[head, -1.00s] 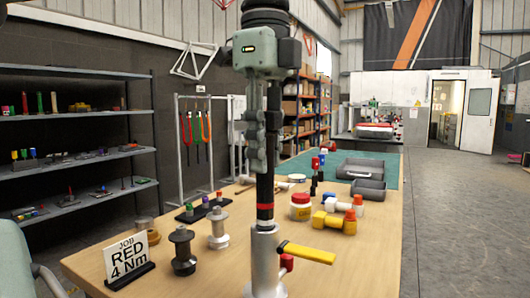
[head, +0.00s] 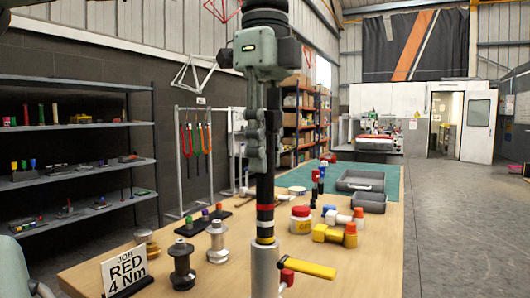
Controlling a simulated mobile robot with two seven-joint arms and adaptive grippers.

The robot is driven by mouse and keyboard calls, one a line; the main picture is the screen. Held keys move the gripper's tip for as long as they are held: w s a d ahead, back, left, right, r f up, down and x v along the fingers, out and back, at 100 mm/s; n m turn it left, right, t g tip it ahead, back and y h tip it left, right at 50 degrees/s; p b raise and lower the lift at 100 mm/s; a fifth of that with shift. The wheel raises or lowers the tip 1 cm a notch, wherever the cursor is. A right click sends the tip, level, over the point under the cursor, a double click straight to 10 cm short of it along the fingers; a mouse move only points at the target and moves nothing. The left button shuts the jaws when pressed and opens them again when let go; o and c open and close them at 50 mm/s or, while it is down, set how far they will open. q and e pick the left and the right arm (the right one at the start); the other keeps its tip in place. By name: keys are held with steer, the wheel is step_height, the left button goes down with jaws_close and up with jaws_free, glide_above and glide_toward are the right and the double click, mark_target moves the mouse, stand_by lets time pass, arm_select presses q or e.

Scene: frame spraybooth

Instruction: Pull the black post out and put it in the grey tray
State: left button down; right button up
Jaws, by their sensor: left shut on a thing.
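The black post (head: 265,196) stands upright, with a white band and a red band low on it. Its lower end is in the silver upright tube (head: 265,268) at the bottom centre. My left gripper (head: 262,152) points down from above and is shut on the upper part of the post. The gripper hides the post's top. Two grey trays lie at the back right, a larger one (head: 344,184) and a smaller one (head: 369,207) in front of it. My right gripper is not in view.
A yellow lever (head: 306,268) sticks out right of the tube. Metal spools (head: 181,268) and a job sign (head: 124,272) are at left. The right front tabletop is clear.

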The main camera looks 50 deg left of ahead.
arm_select(q)
steer(key=shift+r, duration=1.25)
stand_by(0.3)
